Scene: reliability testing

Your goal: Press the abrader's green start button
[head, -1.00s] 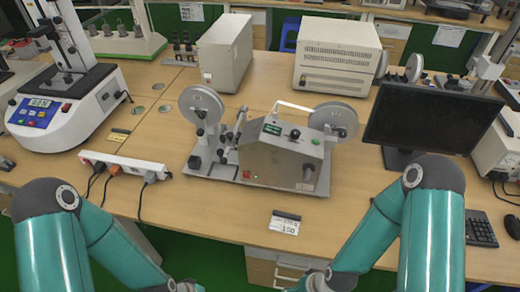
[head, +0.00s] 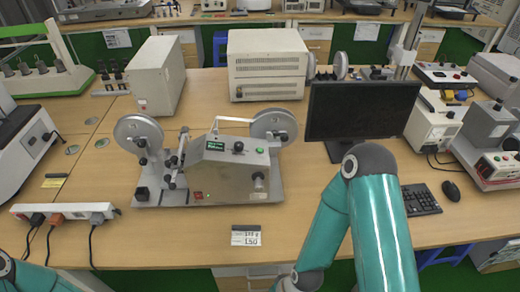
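The abrader (head: 225,168) stands on the wooden bench left of the picture's middle. It is a grey metal box on a base plate, with a grey wheel on each side. On its sloped top are a small green-lit display (head: 214,145), a dark knob and a round green button (head: 260,150). A red switch (head: 197,195) with a tiny green spot beside it is low on the front. My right arm comes in at the lower right and its wrist reaches the bottom edge; its gripper is out of view. Only a bit of my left arm shows at the lower left, without its gripper.
A black monitor (head: 360,110) stands right of the abrader, with a keyboard (head: 422,199) and mouse in front. A power strip (head: 66,211) with cables lies at the left. A small label card (head: 246,236) lies before the abrader. The bench front around the card is clear.

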